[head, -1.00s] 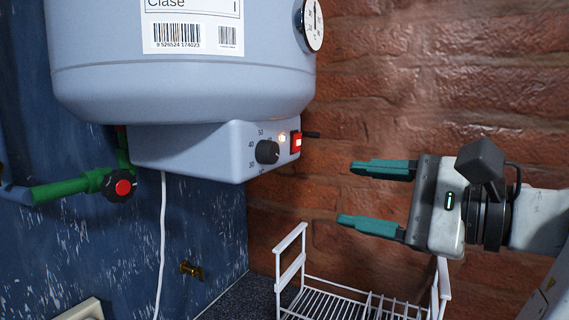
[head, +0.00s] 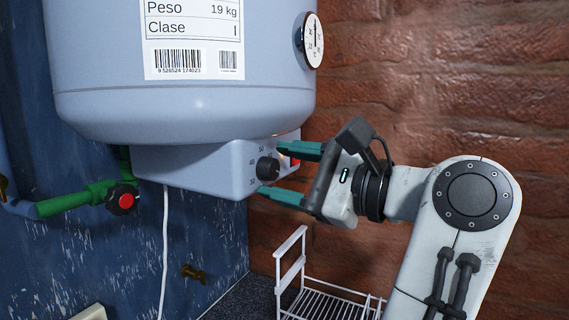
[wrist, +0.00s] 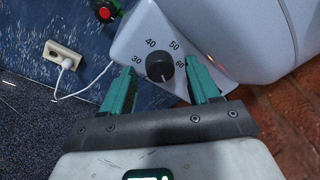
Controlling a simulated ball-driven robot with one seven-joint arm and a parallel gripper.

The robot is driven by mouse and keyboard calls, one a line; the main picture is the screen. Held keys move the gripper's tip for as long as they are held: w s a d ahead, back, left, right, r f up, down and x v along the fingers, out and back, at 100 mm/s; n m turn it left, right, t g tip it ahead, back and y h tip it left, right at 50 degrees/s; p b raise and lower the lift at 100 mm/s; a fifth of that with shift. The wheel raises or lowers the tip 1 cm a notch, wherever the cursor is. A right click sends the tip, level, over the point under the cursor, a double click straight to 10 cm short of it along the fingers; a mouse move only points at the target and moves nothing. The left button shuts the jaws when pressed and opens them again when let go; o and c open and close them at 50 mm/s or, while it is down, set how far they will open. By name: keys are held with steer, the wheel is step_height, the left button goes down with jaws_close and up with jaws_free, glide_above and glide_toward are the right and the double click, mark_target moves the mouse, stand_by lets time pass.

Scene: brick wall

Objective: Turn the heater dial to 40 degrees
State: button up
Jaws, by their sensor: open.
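The heater dial (head: 268,168) is a black round knob on the pale blue heater's lower control box. It also shows in the wrist view (wrist: 159,68), with 30, 40, 50 and 60 printed around it. I cannot clearly tell which number it points to. My gripper (head: 271,170) is open, with one teal finger above the dial and one below it in the head view. In the wrist view my gripper (wrist: 160,68) has a finger on each side of the knob, with small gaps visible. The red switch (head: 295,162) is partly hidden behind the upper finger.
The heater tank (head: 180,95) hangs above the control box, with a round gauge (head: 313,40) at its right. A green pipe with a red-capped valve (head: 123,199) is at the left. A white wire rack (head: 291,262) stands below. The brick wall is behind my gripper.

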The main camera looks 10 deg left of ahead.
steer(key=shift+w+a, duration=0.1)
steer(key=shift+a, duration=0.1)
steer(key=c, duration=1)
